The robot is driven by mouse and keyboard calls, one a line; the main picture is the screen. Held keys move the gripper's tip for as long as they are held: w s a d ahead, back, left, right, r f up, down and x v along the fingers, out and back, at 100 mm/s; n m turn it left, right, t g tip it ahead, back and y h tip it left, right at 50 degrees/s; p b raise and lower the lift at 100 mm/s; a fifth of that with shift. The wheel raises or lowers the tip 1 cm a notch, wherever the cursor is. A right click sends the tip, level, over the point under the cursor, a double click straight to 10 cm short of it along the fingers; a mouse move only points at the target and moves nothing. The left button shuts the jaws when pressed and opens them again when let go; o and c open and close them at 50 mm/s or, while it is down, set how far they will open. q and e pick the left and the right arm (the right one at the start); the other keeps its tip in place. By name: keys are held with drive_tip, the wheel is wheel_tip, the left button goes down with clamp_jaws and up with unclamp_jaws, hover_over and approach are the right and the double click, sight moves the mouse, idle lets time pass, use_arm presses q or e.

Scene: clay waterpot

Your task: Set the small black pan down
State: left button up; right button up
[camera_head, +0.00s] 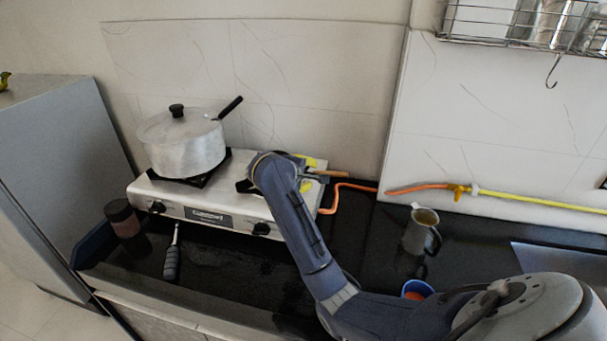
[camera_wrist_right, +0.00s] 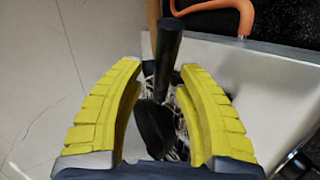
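The small black pan (camera_wrist_right: 155,128) shows in the right wrist view as a dark rounded shape with a thick black handle (camera_wrist_right: 168,50). It appears to rest at the right burner of the silver gas stove (camera_head: 230,222). My right gripper (camera_wrist_right: 160,68) has its yellow fingers apart, on either side of the handle, with gaps visible between. In the head view my right gripper (camera_head: 309,174) is over the right side of the stove, and my arm hides most of the pan there. My left gripper is not in view.
A lidded silver pot (camera_head: 187,155) stands on the left burner. A brown stick (camera_head: 330,173) lies near my right gripper. An orange hose (camera_head: 345,188) runs behind. A metal jug (camera_head: 421,232), a blue-and-orange cup (camera_head: 417,289) and a dark jar (camera_head: 122,217) stand on the black counter.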

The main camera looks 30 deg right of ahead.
drive_tip(key=v, duration=1.2)
idle(0.4)
